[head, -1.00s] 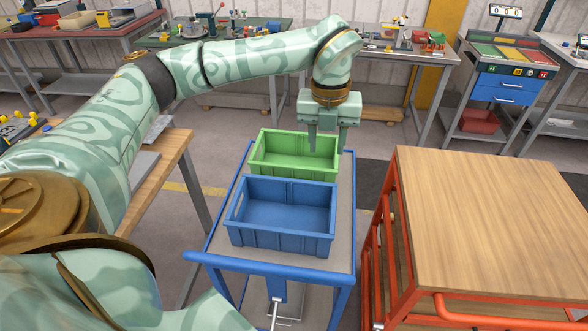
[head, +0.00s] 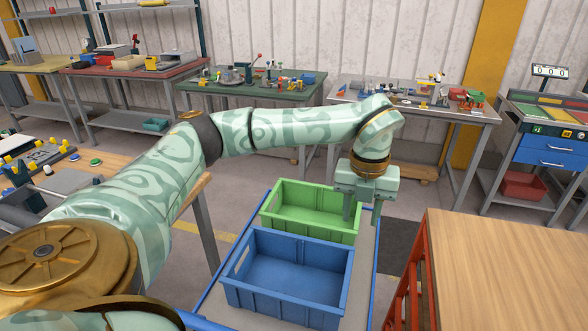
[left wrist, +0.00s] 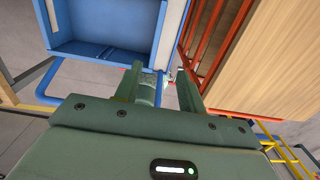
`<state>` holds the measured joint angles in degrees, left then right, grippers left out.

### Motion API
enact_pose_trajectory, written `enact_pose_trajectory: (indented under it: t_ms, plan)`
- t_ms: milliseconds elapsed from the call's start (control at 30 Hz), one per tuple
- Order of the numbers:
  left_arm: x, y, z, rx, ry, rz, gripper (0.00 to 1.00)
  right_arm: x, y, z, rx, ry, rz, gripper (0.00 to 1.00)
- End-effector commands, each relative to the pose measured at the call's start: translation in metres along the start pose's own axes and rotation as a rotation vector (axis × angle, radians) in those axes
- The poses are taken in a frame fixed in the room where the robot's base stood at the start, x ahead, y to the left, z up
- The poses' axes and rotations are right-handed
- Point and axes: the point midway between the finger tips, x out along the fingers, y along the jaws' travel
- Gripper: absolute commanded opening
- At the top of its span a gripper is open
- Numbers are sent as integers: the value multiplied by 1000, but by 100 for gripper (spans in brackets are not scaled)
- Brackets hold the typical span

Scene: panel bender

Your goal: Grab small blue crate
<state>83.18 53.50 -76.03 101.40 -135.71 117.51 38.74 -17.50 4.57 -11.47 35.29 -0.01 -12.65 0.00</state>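An open, empty blue crate (head: 285,300) sits on the near part of a blue-framed cart. It shows at the upper left in the left wrist view (left wrist: 107,55). My left gripper (head: 361,221) points down at the right end of the green crate, beyond the blue one in the head view. Its two fingers are apart with no crate between them. In the left wrist view the fingers (left wrist: 170,90) are also apart, just beside the blue crate's corner. Whether a finger touches the green crate cannot be told. My right gripper is not in view.
An open, empty green crate (head: 297,200) stands just behind the blue crate on the cart (head: 368,268). A wood-topped, red-framed trolley (head: 510,275) stands close on the right. Benches with tools line the back wall. A wooden table lies behind my left arm.

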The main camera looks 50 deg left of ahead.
Motion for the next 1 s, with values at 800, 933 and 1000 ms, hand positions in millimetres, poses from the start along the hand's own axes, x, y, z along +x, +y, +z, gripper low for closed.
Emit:
enact_pose_trajectory:
  t_ms: [800,933,1000]
  plan:
    - [160,0,0,0,23,14,40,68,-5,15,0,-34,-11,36]
    - [166,1,-1,0,22,14,40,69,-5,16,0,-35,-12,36]
    - [172,2,-2,0,23,14,40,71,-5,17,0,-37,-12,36]
